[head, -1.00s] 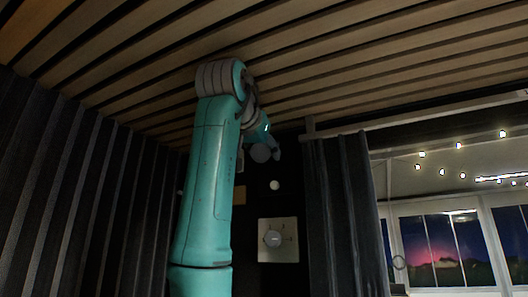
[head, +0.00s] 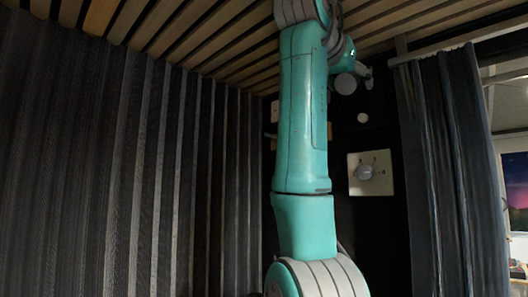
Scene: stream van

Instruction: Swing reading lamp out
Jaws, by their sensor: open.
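No reading lamp can be made out for sure in the head view. A small pale round fitting (head: 362,117) is on the dark back wall, right of my arm; I cannot tell whether it belongs to the lamp. My teal arm rises through the middle of the view and bends over near the ceiling. My gripper (head: 367,78) is small and dim at the arm's far end, high up in front of the back wall and above the pale round fitting. It is open, and nothing shows held in it. My arm hides part of the wall behind it.
A square pale panel with a round dial (head: 369,173) is on the back wall. Dark pleated curtains (head: 110,170) cover the left side. Another dark curtain (head: 445,170) hangs at right, beside a window (head: 516,190). The slatted wooden ceiling (head: 180,35) is close above my arm.

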